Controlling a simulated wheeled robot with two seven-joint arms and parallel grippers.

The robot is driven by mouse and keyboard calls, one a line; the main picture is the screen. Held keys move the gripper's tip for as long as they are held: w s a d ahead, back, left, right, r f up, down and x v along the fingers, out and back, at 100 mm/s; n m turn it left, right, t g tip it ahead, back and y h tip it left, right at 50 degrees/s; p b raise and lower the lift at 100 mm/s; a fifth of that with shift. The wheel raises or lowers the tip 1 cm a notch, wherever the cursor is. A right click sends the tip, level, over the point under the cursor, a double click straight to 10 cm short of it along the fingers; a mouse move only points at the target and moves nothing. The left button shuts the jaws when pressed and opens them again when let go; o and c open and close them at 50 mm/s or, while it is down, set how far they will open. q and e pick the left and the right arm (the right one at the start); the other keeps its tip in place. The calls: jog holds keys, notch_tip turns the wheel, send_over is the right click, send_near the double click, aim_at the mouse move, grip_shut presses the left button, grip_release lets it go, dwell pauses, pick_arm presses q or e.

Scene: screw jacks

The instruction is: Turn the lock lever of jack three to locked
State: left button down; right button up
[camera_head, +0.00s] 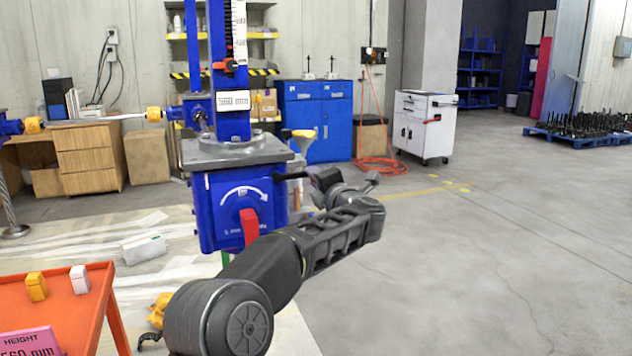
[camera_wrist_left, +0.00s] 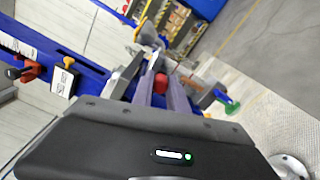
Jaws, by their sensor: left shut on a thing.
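The nearest blue jack (camera_head: 222,208) stands left of centre, with a grey top plate, a scale column and a white "560 mm" tag. Most of the lever is hidden by the gripper. My right gripper is not in view.
An orange table (camera_head: 70,312) at front left holds a yellow and a white block and a pink "HEIGHT 560 mm" sign. A shaft (camera_head: 95,120) runs left from the jack towards another jack. A blue cabinet (camera_head: 318,120) stands behind.

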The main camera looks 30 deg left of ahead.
pick_arm(q)
jog(key=shift+r, duration=0.15)
jog(key=c, duration=1.3)
grip_release()
jog(key=v, duration=0.7)
jog(key=shift+s+d, duration=0.25)
jog(key=shift+d, duration=0.1)
